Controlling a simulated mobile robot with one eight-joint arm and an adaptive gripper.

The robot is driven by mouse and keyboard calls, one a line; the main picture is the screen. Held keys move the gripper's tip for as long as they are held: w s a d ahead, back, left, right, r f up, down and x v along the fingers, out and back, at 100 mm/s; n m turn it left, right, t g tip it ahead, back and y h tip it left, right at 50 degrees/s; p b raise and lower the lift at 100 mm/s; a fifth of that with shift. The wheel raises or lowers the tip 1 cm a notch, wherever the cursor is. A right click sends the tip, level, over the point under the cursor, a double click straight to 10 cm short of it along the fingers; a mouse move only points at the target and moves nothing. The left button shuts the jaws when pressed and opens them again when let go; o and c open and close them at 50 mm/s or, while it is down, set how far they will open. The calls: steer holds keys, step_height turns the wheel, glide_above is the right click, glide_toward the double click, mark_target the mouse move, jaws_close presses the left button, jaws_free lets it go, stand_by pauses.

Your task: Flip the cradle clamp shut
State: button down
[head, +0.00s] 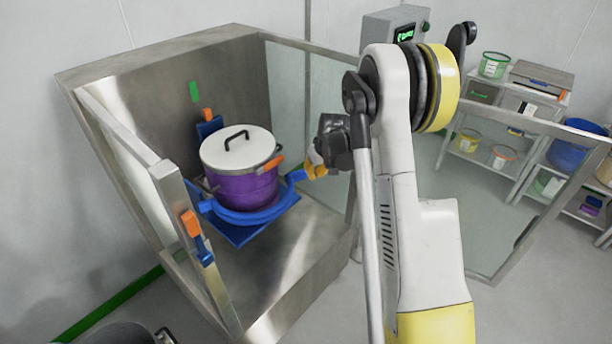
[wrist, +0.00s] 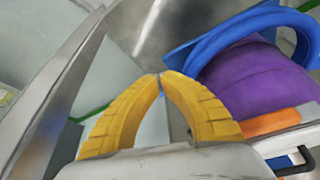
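A purple drum (head: 250,187) with a white lid (head: 237,150) and black handle stands upright in a blue cradle (head: 243,236) inside the steel cabinet. A curved blue band (head: 262,213) runs around its lower front, and an orange tab (head: 273,163) sits by its upper right side. In the wrist view, the purple drum (wrist: 250,80), blue band (wrist: 245,30) and orange tab (wrist: 272,122) show at right. My gripper (head: 310,170) is right of the drum, near the blue band's right end. Its yellow fingertips (wrist: 160,76) meet, with nothing seen held. Whether they touch the band is unclear.
A glass panel (head: 300,105) stands behind my gripper. Shelves (head: 500,150) with tubs are at right. The cabinet floor in front of the cradle is clear.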

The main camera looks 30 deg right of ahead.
steer(key=w+f+b, duration=0.4)
steer(key=w+f, duration=0.3)
steer(key=f, duration=0.1)
steer(key=shift+w+d, duration=0.2)
steer(key=shift+d, duration=0.05)
steer(key=shift+f, duration=0.1)
steer(key=w+n+y, duration=0.1)
steer(key=w+n, duration=0.2)
steer(key=w, duration=0.6)
steer(key=shift+w, duration=0.2)
steer(key=shift+s+d, duration=0.1)
steer(key=shift+d, duration=0.05)
